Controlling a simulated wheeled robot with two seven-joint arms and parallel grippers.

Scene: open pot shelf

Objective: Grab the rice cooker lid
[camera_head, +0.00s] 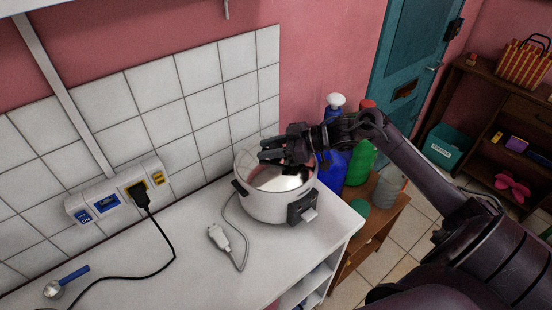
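The rice cooker (268,207) is a white pot with a dark side handle and a dark front panel, standing upright near the right end of the white counter. Its shiny lid (267,181) sits on top. My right gripper (264,149) is above the lid, its fingers pointing left over the lid's middle and partly covering it. The fingers look spread apart, but whether the lid's knob is between them is hidden. My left gripper is not in view.
A white plug and cord (223,239) lie beside the cooker. A spoon (64,281) and black cable (142,277) are at left. A power strip (117,190) is on the tiled wall. A blue bottle (331,171) and green bottle (361,161) stand right of the counter.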

